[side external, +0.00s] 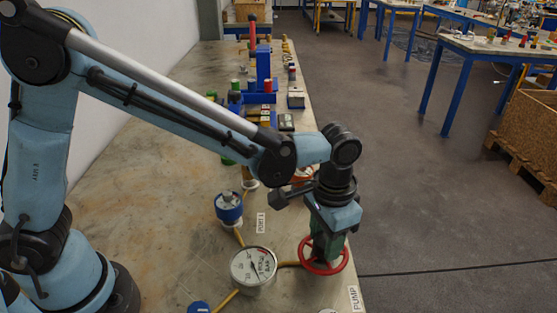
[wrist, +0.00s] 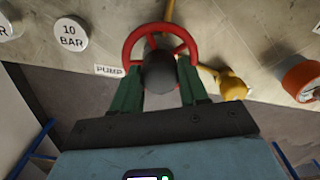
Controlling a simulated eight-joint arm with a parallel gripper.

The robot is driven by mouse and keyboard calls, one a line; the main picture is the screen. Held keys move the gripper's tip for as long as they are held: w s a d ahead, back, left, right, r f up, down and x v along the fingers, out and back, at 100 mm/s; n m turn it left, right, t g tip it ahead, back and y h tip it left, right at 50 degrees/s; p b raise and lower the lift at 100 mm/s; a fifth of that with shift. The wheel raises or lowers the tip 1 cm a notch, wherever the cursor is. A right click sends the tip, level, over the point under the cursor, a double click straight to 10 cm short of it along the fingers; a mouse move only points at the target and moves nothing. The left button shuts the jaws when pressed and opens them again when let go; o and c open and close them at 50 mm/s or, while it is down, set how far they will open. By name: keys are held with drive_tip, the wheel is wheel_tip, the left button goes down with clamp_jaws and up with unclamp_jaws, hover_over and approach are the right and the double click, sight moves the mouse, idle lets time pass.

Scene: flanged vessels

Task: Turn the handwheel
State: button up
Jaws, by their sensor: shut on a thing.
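The red handwheel (side external: 345,260) is near the right edge of the bench, beside the PUMP label (side external: 355,298). In the wrist view the handwheel (wrist: 131,45) shows as a red ring with spokes and a dark round hub in front of it. My gripper (side external: 325,252) points down over the wheel, and its green fingers reach to the wheel's middle. In the wrist view my gripper (wrist: 161,72) has one finger on each side of the dark hub, shut on the handwheel. The exact finger contact is partly hidden by the hub.
A pressure gauge (side external: 253,266) stands left of the wheel, joined to it by a yellow pipe. A blue-banded vessel (side external: 229,209) stands behind the gauge. A 10 BAR disc (wrist: 70,35) and a yellow fitting (wrist: 232,87) flank the wheel. Open floor lies right of the bench.

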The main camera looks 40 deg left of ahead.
sight(325, 239)
drive_tip(key=m, duration=0.5)
drive_tip(key=shift+m, duration=0.3)
drive_tip(key=m, duration=0.9)
drive_tip(key=shift+m, duration=2.3)
drive_tip(key=o, duration=1.1)
drive_tip(key=shift+c, duration=0.2)
wheel_tip(325, 239, up, 12)
